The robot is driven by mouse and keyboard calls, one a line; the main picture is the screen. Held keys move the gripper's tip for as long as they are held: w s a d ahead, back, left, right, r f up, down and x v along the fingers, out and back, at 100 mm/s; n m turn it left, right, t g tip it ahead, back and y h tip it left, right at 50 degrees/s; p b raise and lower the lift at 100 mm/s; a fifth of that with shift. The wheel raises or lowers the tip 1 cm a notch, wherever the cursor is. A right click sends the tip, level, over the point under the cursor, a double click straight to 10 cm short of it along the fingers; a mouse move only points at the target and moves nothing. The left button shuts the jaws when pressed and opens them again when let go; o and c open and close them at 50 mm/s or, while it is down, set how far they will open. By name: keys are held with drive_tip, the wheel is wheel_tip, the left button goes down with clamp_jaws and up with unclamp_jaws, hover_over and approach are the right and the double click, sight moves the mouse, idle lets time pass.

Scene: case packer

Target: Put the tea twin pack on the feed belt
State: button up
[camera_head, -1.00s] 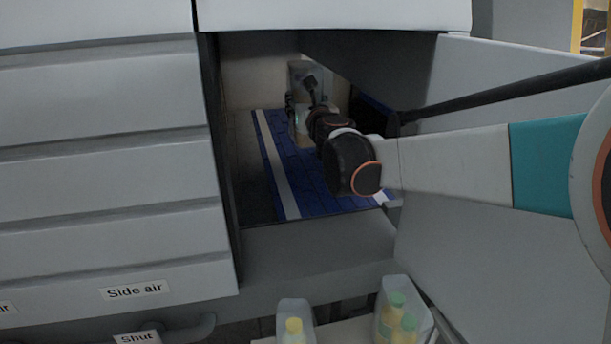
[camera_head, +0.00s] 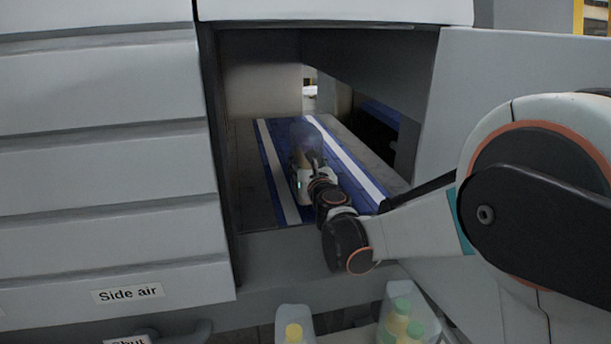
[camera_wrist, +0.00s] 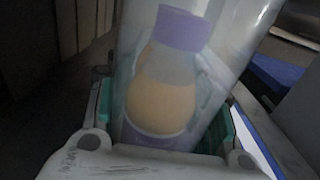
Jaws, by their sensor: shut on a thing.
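The blue feed belt (camera_head: 279,165) with two pale stripes runs back inside the machine opening. My gripper (camera_head: 304,165) is inside the opening, over the belt. It is shut on a clear-wrapped pack (camera_wrist: 190,75), and in the wrist view green-edged fingers stand on both sides of it. A bottle with a purple cap, amber contents and a purple lower band shows through the wrap. The pack also shows in the head view (camera_head: 305,133), upright over the belt. Its base is hidden, so I cannot tell whether it touches the belt.
Grey walls and a sill (camera_head: 300,250) frame the opening closely. A louvred panel (camera_head: 100,170) stands on the left and a grey panel (camera_head: 530,75) on the right. Wrapped packs with a yellow cap (camera_head: 293,332) and green caps (camera_head: 403,305) stand below the opening.

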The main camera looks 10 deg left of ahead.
drive_tip(key=shift+f+b, duration=0.35)
drive_tip(key=shift+f, duration=1.25)
drive_tip(key=shift+f, duration=0.15)
drive_tip(key=o, duration=1.5)
drive_tip(key=shift+o, duration=0.2)
drive_tip(key=shift+s+r, duration=0.15)
drive_tip(key=shift+r, duration=0.05)
drive_tip(key=p+v, duration=0.1)
drive_tip(key=v, duration=1)
drive_tip(key=shift+s+d+p, duration=0.2)
drive_tip(key=shift+s+p, duration=0.1)
drive_tip(key=shift+s, duration=0.05)
